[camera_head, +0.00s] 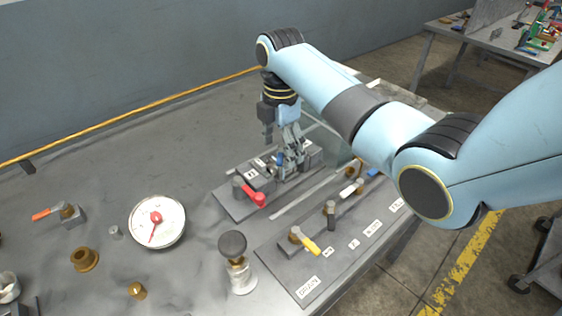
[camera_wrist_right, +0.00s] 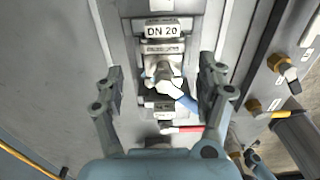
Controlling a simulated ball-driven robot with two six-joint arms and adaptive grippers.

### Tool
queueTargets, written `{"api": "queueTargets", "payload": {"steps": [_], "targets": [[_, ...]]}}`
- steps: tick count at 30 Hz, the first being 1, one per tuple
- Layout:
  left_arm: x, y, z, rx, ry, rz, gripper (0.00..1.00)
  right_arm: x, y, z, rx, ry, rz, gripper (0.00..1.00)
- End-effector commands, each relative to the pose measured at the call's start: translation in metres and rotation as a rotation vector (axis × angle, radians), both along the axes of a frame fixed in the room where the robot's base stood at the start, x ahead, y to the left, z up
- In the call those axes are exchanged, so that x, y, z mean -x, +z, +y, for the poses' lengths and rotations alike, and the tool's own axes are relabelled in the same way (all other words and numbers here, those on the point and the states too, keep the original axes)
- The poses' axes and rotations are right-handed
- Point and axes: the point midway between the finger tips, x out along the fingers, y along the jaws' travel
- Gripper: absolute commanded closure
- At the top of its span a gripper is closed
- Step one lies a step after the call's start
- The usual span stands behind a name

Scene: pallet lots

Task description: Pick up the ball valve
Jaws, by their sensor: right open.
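A ball valve with a blue lever (camera_wrist_right: 183,98) sits in a grey holder plate (camera_head: 236,208), beside a label reading DN 20 (camera_wrist_right: 162,31). In the head view its blue lever (camera_head: 279,159) shows partly behind my gripper. My right gripper (camera_head: 287,168) points down over this valve. In the wrist view its open fingers (camera_wrist_right: 163,84) stand on either side of the valve body, with nothing clamped; whether they touch it is unclear. A red-lever valve (camera_head: 252,196) is on the same plate, nearer the camera. My left gripper is not in view.
A second panel (camera_head: 275,256) to the right carries several valves, including a yellow-lever one (camera_head: 304,240). The bench's back left is clear.

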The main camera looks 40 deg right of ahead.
Motion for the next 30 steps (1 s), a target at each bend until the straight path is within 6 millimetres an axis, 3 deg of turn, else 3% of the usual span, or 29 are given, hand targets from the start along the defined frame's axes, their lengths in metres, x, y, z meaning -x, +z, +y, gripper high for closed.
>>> {"api": "queueTargets", "payload": {"steps": [6, 15, 30], "targets": [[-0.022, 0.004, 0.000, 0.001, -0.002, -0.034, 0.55, 0.004, -0.034, 0.003, -0.001, 0.000, 0.004, 0.27], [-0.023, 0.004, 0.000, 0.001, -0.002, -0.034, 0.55, 0.003, -0.040, 0.003, -0.001, 0.000, 0.001, 0.27], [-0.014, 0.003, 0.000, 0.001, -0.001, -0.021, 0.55, 0.003, -0.040, 0.003, -0.001, 0.000, 0.001, 0.91]]}}
